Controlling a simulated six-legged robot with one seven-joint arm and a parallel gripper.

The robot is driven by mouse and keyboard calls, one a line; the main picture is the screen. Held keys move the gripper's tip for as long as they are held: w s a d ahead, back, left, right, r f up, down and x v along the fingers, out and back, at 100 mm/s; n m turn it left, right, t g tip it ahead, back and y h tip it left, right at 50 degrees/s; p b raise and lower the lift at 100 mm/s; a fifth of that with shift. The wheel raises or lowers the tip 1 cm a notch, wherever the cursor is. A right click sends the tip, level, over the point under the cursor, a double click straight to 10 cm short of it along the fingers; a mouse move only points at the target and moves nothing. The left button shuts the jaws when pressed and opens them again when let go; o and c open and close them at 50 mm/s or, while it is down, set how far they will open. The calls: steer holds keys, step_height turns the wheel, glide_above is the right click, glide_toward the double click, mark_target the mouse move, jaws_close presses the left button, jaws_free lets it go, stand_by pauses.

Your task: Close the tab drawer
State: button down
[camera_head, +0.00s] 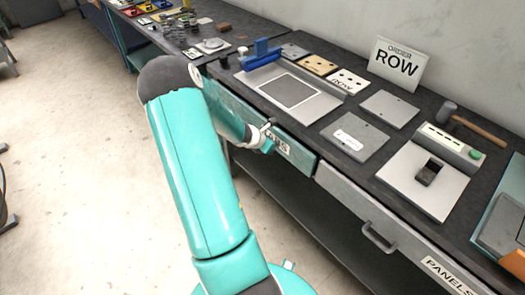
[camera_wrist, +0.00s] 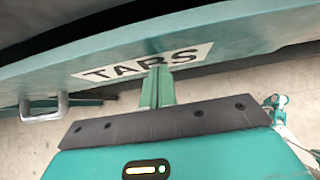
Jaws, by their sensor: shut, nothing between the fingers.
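The tab drawer has a teal front (camera_head: 301,156) with a white TABS label, below the bench top on the near side. Its right end seems to stand slightly proud of the neighbouring drawer; how far it is out is hard to tell. In the wrist view the drawer front (camera_wrist: 245,38) crosses the top, with its label (camera_wrist: 105,72) and a grey handle (camera_wrist: 44,107) at left. My gripper (camera_wrist: 158,72) is shut and empty, its fingertips at the lower edge of the label, touching or very close. In the head view my arm hides part of the front.
The PANELS drawer (camera_head: 345,196) with a grey handle (camera_head: 378,238) is to the right. The dark bench top (camera_head: 330,110) carries plates, a blue-handled fixture (camera_head: 262,55), a mallet (camera_head: 470,122) and an ORDER ROW sign (camera_head: 398,66). A lower shelf (camera_head: 290,205) lies beneath.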

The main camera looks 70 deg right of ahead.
steer(key=shift+s+d+r, duration=0.1)
steer(key=shift+s+d, duration=0.3)
steer(key=shift+d, duration=0.2)
